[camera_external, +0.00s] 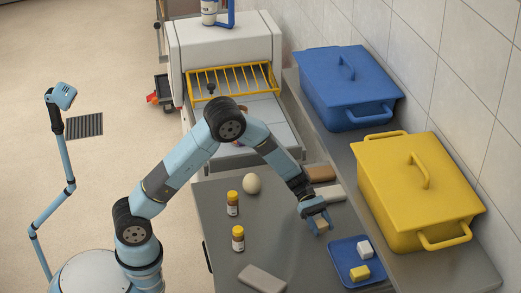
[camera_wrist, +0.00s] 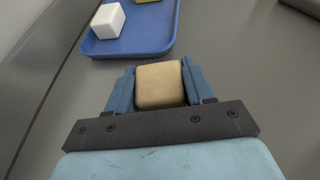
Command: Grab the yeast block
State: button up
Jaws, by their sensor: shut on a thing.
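The yeast block is most likely the tan block (camera_wrist: 159,85) between the two blue fingers of my gripper (camera_wrist: 159,88) in the wrist view. My gripper is shut on it, with a finger against each side. In the external view my gripper (camera_external: 318,222) points down over the grey table, and the tan block (camera_external: 322,225) shows between its fingers. I cannot tell whether the block touches the table. A blue tray (camera_external: 341,257) lies just beyond, at the lower right, holding a white block (camera_external: 365,249) and a yellow block (camera_external: 360,273).
A brown block (camera_external: 320,173) and a pale slab (camera_external: 330,193) lie behind my gripper. Yellow (camera_external: 415,200) and blue (camera_external: 345,85) lidded bins stand at right.

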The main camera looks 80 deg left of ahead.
jog(key=s+a+r, duration=0.1)
jog(key=s+r, duration=1)
jog(key=s, duration=0.3)
jog(key=shift+a+r, duration=0.15)
jog(key=shift+a, duration=0.25)
